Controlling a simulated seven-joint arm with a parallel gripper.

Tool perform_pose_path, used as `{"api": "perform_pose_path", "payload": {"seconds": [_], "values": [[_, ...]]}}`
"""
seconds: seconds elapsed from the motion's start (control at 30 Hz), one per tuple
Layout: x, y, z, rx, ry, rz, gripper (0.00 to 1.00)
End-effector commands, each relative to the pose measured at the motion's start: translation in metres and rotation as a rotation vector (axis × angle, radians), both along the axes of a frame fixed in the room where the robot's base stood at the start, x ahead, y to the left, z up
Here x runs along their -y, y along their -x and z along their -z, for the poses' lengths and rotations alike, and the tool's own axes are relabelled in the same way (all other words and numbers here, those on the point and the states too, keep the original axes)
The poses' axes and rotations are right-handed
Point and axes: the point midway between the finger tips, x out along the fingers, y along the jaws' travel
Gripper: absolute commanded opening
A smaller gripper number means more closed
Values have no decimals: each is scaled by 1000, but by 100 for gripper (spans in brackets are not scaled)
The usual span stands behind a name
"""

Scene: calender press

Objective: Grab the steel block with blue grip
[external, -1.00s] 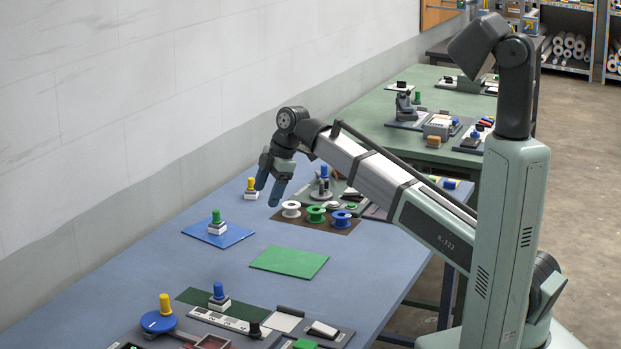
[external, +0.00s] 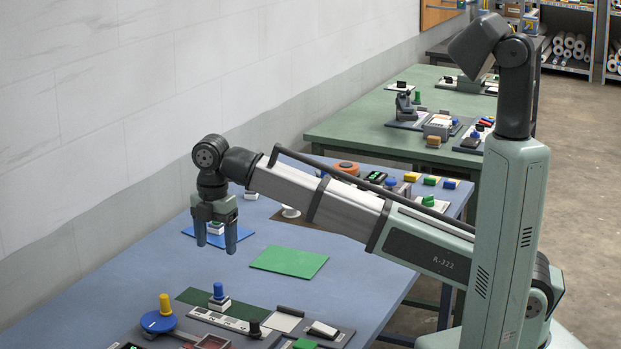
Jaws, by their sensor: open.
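The steel block with a blue grip (external: 219,299) stands upright on a dark green mat (external: 195,296) at the near part of the blue table. My gripper (external: 216,247) is open and empty, with its fingers pointing down. It hangs above the table, higher in the picture than the blue-gripped block and apart from it.
A bright green mat (external: 289,262) lies bare right of my gripper. A blue disc with a yellow post (external: 159,321) stands left of the blue-gripped block. My forearm covers part of the table's back.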

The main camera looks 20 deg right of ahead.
Motion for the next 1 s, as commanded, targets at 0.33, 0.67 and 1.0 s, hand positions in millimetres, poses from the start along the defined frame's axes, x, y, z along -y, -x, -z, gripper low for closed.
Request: {"api": "perform_pose_path", "payload": {"seconds": [0.33, 0.67, 1.0], "values": [[0, 3, 46, -2, 5, -4, 72], [-1, 3, 82, -1, 4, -4, 72], [-2, 4, 98, -1, 4, -4, 72]]}}
